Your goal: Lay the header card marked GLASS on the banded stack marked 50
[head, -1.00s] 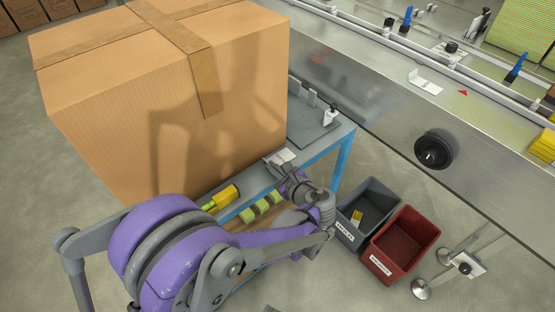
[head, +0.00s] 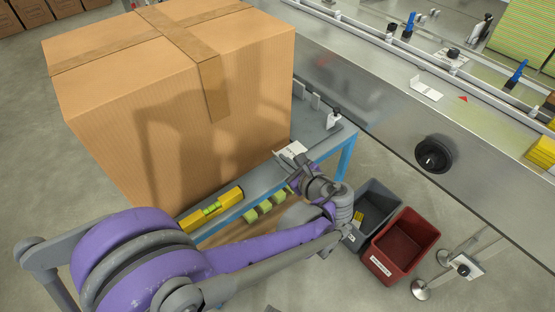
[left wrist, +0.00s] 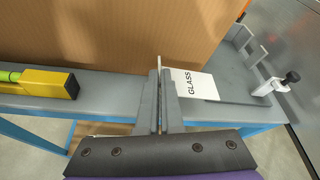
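The white header card marked GLASS (left wrist: 194,84) is at the fingertips of my left gripper (left wrist: 160,92) in the left wrist view. The fingers are close together, with a thin white edge of the card between them. The card's printed face extends to the right of the fingers, above the grey bench top; I cannot tell its exact height. In the head view the card (head: 291,149) shows beside the big box's lower right corner, and my left gripper (head: 296,172) is largely hidden by its wrist. No stack marked 50 can be made out. My right gripper is out of view.
A large cardboard box (head: 180,110) covers much of the grey bench (head: 262,180). A yellow level (head: 230,199) lies at the bench's front edge. A clamp (head: 334,118) stands at the right end. Grey (head: 376,193) and red (head: 404,228) bins stand below, beside a conveyor.

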